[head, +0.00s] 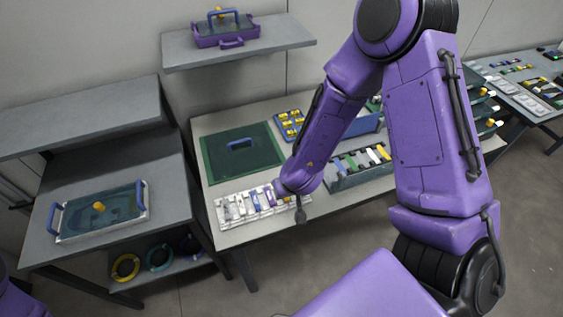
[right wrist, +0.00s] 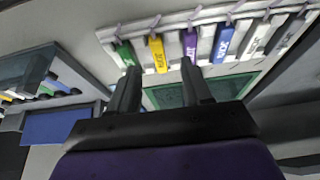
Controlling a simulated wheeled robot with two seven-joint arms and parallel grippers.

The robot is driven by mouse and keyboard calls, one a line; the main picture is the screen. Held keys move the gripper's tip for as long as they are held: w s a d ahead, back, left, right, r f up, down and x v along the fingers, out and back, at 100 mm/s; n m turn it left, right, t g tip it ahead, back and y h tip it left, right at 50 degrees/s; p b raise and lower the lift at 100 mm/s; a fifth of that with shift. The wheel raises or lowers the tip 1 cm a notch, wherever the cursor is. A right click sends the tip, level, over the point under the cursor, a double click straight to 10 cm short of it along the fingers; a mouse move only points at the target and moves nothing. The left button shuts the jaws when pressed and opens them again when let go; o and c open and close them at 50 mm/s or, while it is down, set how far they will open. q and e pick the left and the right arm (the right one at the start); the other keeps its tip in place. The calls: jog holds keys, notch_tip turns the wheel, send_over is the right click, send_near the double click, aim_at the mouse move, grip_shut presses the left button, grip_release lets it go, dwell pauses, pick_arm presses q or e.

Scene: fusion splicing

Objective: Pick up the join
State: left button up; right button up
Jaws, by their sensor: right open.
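A white rack (head: 229,217) at the front of the middle table holds a row of coloured tags. In the right wrist view the rack (right wrist: 215,13) runs across the top with a green tag (right wrist: 125,54), a yellow tag (right wrist: 157,54), a purple tag (right wrist: 190,43), a blue tag (right wrist: 222,43) and greyish ones. The tags carry small lettering that I cannot read surely, so I cannot tell which is the join. My right gripper (right wrist: 160,72) is open and empty, its fingertips near the yellow and purple tags. My left gripper is out of view.
A dark tray (head: 345,182) of coloured strips stands to the right. A lidded tray (head: 75,226) sits on the left table, and a purple box (head: 212,42) on the upper shelf.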

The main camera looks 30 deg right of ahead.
jog(key=x, duration=0.3)
jog(key=w+p+x, duration=0.1)
jog(key=x, duration=0.1)
jog(key=shift+w+d+f, duration=0.1)
jog(key=shift+d, duration=0.2)
grip_shut()
